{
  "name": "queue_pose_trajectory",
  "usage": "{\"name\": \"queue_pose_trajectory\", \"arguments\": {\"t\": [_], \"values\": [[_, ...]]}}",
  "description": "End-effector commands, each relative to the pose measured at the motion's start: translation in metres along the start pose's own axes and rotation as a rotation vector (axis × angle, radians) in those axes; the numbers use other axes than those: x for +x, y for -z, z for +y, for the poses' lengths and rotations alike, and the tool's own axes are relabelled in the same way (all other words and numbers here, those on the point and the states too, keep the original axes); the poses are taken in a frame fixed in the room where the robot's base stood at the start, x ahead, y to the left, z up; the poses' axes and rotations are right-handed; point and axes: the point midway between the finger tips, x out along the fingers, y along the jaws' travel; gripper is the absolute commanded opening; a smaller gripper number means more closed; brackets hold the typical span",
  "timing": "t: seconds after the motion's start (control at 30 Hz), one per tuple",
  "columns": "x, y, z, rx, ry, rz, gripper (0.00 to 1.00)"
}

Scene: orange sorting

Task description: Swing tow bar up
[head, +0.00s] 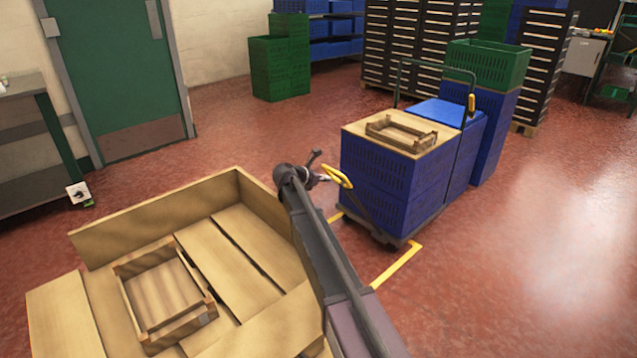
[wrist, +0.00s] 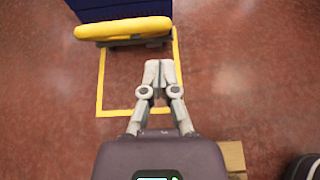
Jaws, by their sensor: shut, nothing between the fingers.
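The tow bar has a yellow loop handle (head: 339,177) and a dark shaft (head: 372,217) that slopes down to the low trolley base (head: 400,240) under the blue crates. In the wrist view the yellow handle (wrist: 122,28) lies across the upper left, beyond my fingertips. My gripper (head: 325,178) is just left of the handle in the head view. In the wrist view my gripper (wrist: 160,66) is shut and empty, with a visible gap between its tips and the handle. How far apart they are in depth is hard to tell.
Blue crates (head: 385,190) with a small wooden crate (head: 432,140) on top stand on the trolley. A large wooden bin (head: 150,218) is at the lower left. Yellow floor tape (head: 398,264) marks the trolley's spot. Red floor (head: 540,240) is clear on the right.

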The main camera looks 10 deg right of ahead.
Motion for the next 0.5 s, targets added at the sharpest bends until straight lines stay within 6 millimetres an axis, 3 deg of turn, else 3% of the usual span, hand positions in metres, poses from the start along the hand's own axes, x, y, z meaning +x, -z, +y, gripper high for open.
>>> {"name": "queue_pose_trajectory", "arguments": {"t": [0.2,0.5], "values": [[0.032,0.002,0.001,0.001,0.001,0.001,0.00],[0.049,0.000,0.000,0.001,0.000,0.000,0.00]]}}
